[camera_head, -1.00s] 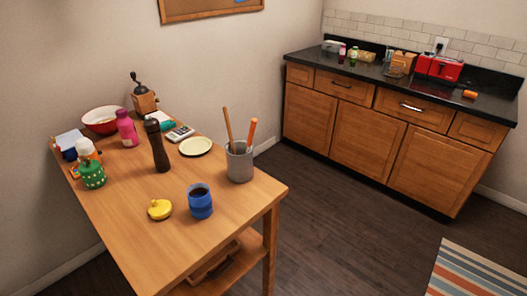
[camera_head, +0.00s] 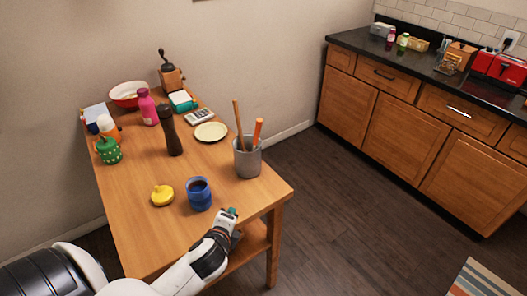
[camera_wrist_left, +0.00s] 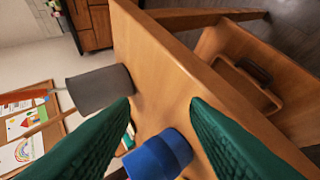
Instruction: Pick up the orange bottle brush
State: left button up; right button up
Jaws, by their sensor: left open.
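The orange bottle brush (camera_head: 257,132) stands tilted in a grey cup (camera_head: 248,160) at the right edge of the wooden table; only its orange upper part shows. A wooden stick (camera_head: 239,125) stands beside it. The brush also shows in the left wrist view (camera_wrist_left: 22,97), left of the grey cup (camera_wrist_left: 100,88). My left gripper (camera_head: 230,213) is near the table's front right edge, in front of and below the cup in the head view. In the left wrist view its green fingers (camera_wrist_left: 160,100) are apart and empty. My right gripper is not seen.
A blue mug (camera_head: 199,194) stands close to my left gripper. A yellow lid-like item (camera_head: 162,195), dark pepper mill (camera_head: 169,131), plate (camera_head: 211,132) and green jar (camera_head: 109,151) are also on the table (camera_head: 180,240). Floor is clear towards the counter (camera_head: 345,39).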

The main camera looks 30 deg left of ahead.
pick_arm(q)
jog(key=w+a+r+m+t, duration=0.35)
jog(key=w+r+m, duration=0.25)
jog(key=r+m, duration=0.3)
jog(key=m+t+h, duration=0.1)
jog(key=m+t, duration=0.3)
jog(key=m, duration=0.7)
send_near(255, 139)
jog(key=p+x, duration=0.1)
jog(key=x, duration=0.2)
jog(key=p+x, duration=0.1)
jog(key=x, duration=0.2)
jog(key=shift+w+a+r, duration=0.15)
jog(key=shift+w+a, duration=0.05)
jog(key=shift+a, duration=0.05)
jog(key=x, duration=0.3)
jog(key=p+x, duration=0.1)
jog(key=shift+w+d, duration=0.2)
jog(key=shift+w, duration=0.15)
jog(key=shift+s, duration=0.15)
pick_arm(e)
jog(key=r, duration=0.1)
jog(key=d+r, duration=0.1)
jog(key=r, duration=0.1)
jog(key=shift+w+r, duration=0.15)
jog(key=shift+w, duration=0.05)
pick_arm(q)
jog(key=shift+c, duration=1.4)
grip_shut()
